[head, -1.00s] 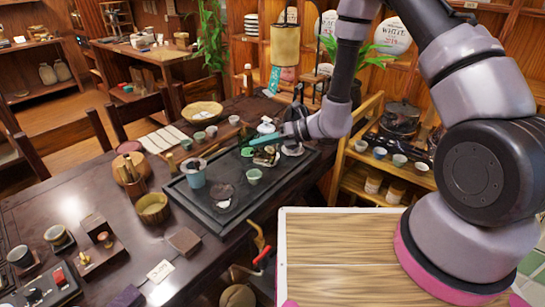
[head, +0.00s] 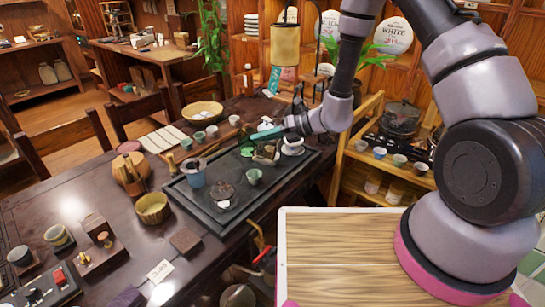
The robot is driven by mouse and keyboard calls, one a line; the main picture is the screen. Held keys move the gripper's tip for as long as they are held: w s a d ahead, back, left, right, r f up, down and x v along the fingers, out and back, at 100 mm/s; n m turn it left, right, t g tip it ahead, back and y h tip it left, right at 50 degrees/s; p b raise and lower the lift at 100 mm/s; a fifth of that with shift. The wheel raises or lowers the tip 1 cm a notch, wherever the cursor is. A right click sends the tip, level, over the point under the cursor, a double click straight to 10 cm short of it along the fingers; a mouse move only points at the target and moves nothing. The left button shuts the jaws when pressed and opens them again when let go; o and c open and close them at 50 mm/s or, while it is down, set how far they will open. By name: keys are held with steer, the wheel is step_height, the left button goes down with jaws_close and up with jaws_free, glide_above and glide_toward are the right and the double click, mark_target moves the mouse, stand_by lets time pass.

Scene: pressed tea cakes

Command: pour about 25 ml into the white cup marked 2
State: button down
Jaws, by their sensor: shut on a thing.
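My gripper (head: 268,135), with teal fingers, is over the far right part of the dark tea tray (head: 222,221). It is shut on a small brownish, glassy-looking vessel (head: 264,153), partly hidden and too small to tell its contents. A white vessel (head: 292,146) stands just right of it. A pale green cup (head: 254,176) stands on the tray below the gripper. Small pale cups stand behind the tray: a whitish one (head: 234,120), another (head: 212,131) and a greenish one (head: 199,138). No mark 2 is readable on any cup.
A blue-grey container (head: 194,174) and a dark round cake (head: 222,191) are on the tray's left half. A wooden bowl (head: 153,208) stands left of the tray. A shelf (head: 350,180) with cups is to the right. The tray's front corner is clear.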

steer(key=shift+r, duration=0.1)
steer(key=shift+s+a, duration=0.1)
steer(key=shift+s, duration=0.35)
stand_by(0.4)
stand_by(1.6)
steer(key=shift+m, duration=0.3)
steer(key=s+n+t, duration=0.1)
steer(key=s+f+n+h, duration=0.1)
steer(key=s, duration=0.1)
steer(key=s+a+f+n+t, duration=0.1)
steer(key=n, duration=0.1)
steer(key=shift+s+f+t, duration=0.2)
steer(key=shift+s+t, duration=0.05)
steer(key=shift+t, duration=0.05)
steer(key=shift+a, duration=0.1)
stand_by(1.8)
